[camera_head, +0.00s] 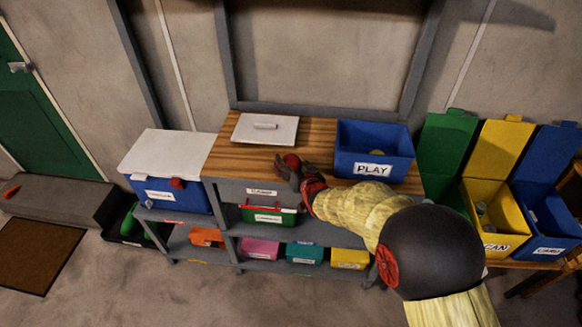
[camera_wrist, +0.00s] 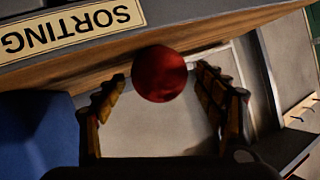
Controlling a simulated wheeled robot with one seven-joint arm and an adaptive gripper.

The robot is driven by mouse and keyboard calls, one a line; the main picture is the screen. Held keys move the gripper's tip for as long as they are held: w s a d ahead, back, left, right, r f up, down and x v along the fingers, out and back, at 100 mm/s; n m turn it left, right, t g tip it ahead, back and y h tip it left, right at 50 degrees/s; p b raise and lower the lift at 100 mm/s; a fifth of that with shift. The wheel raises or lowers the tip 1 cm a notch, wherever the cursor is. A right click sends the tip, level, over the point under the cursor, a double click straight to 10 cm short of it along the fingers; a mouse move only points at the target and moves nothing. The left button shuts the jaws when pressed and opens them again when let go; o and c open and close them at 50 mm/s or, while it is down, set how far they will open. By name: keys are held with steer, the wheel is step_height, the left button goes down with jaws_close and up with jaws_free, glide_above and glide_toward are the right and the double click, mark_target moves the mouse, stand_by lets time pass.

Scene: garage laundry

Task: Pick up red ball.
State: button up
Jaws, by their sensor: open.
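The red ball (camera_head: 291,160) is at the front edge of the wooden worktop (camera_head: 228,158), near the middle of the unit. My gripper (camera_head: 292,174) reaches in from the right, right at the ball, and partly covers it in the head view. In the wrist view the ball (camera_wrist: 159,73) shows between the tips of my open gripper (camera_wrist: 160,88), with a gap visible on its left and a smaller one on its right. I cannot tell the ball's exact depth between the fingers.
A blue "PLAY" bin (camera_head: 390,142) stands on the worktop to the right, and a pale flat lid (camera_head: 264,128) lies behind the ball. A white-lidded blue cooler (camera_head: 168,160) stands left. Lidded bins (camera_head: 490,205) stand at right. A "SORTING" label (camera_wrist: 70,28) shows upside down in the wrist view.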

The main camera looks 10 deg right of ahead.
steer(key=shift+x, duration=0.85)
steer(key=shift+c, duration=0.2)
steer(key=c, duration=1.3)
